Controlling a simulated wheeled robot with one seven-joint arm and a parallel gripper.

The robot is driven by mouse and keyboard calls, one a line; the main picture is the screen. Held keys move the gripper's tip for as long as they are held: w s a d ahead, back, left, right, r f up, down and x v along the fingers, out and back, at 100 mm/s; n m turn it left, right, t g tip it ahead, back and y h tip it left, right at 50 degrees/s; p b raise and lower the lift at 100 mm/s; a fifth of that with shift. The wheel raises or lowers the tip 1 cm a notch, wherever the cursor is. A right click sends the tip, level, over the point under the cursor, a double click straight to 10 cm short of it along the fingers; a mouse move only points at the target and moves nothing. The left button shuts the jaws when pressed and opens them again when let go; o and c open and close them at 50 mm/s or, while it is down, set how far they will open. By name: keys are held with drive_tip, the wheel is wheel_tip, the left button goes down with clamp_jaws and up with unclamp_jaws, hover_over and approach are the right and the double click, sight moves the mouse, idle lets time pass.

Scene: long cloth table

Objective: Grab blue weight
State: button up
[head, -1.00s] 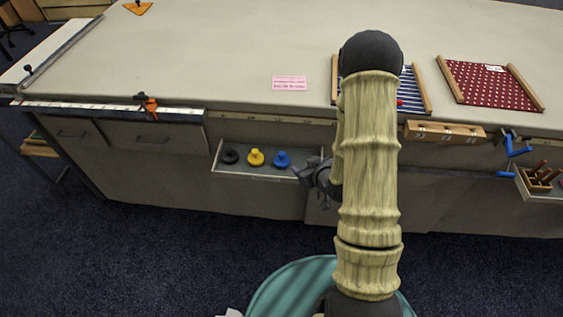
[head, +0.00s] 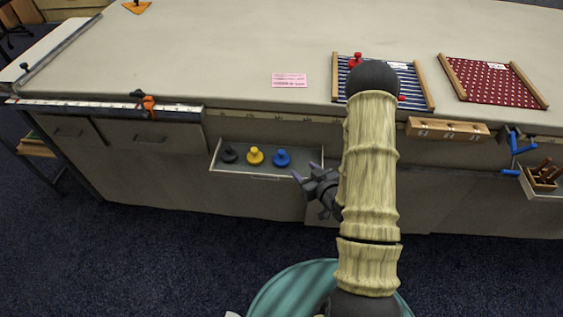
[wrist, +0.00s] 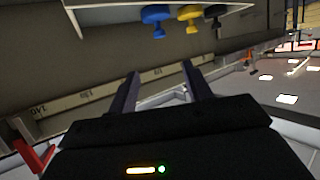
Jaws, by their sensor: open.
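The blue weight (head: 282,158) sits in a shallow open drawer (head: 230,173) at the front of the table, at the right of a row of three. It also shows near the top of the wrist view (wrist: 155,15). The yellow weight (head: 255,156) is beside it, and the black weight (head: 229,155) is farthest left. My gripper (head: 298,178) is open and empty, in front of the drawer's right end, apart from the blue weight. In the wrist view my gripper's two fingers (wrist: 160,85) stand apart with nothing between them.
The drawer's front wall stands between the floor side and the weights. On the table lie a pink card (head: 289,80), a blue-striped frame (head: 420,88) and a red dotted board (head: 492,82). Blue clamps (head: 518,142) and a wooden block (head: 447,130) are on the right front edge.

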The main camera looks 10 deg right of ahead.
sight(282, 153)
drive_tip(key=shift+w+a+f+b, duration=0.1)
drive_tip(key=shift+w+f+b, duration=0.4)
drive_tip(key=shift+b, duration=2)
drive_tip(key=b, duration=0.6)
drive_tip(key=shift+w+a+f, duration=0.1)
drive_tip(key=shift+w+a, duration=0.1)
drive_tip(key=shift+w, duration=0.1)
drive_tip(key=b+x, duration=0.1)
drive_tip(key=x, duration=0.3)
drive_tip(key=b+x, duration=0.2)
drive_tip(key=x, duration=0.3)
drive_tip(key=shift+w+a, duration=0.1)
drive_tip(key=shift+w, duration=0.25)
drive_tip(key=b+x, duration=0.1)
drive_tip(key=x, duration=0.3)
drive_tip(key=shift+f, duration=0.25)
drive_tip(key=shift+w+a+f, duration=0.1)
drive_tip(key=shift+w+a, duration=0.05)
drive_tip(key=shift+w, duration=0.3)
drive_tip(key=shift+c, duration=0.2)
